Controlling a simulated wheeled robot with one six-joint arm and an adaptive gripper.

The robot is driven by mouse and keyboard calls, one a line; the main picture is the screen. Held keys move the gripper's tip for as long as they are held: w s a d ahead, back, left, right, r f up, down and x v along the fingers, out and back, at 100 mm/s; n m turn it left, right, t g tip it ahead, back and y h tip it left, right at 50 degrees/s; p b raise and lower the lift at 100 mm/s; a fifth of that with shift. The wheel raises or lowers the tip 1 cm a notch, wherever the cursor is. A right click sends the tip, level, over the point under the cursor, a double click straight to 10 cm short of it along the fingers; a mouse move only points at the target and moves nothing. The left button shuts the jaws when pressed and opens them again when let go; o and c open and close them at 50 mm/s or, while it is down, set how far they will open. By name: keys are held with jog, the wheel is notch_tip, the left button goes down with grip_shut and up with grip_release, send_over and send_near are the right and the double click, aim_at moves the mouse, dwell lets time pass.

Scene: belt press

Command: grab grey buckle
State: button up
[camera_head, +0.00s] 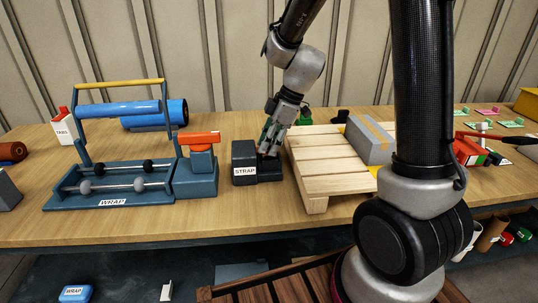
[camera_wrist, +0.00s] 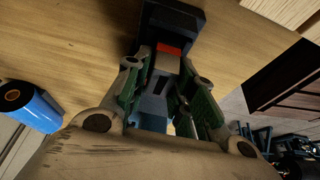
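My gripper (camera_head: 272,148) points down over the dark STRAP unit (camera_head: 243,165), which stands on the table left of the wooden pallet. In the wrist view my gripper (camera_wrist: 163,75) has its green-padded fingers apart, on either side of dark and blue-grey parts of the STRAP unit (camera_wrist: 175,20). A red piece (camera_wrist: 168,48) shows just beyond the fingertips. I cannot clearly pick out the grey buckle; it may be among the grey parts between the fingers. Whether the fingers touch anything is hidden.
The blue WRAP stand (camera_head: 110,190) and a blue unit with a red-orange top (camera_head: 199,140) are to the left. The pallet (camera_head: 325,165) with a grey box (camera_head: 368,140) is close on the right. Bare table lies in front of the STRAP unit.

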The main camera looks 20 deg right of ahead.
grip_shut()
notch_tip(320, 180, up, 10)
dwell(0.4)
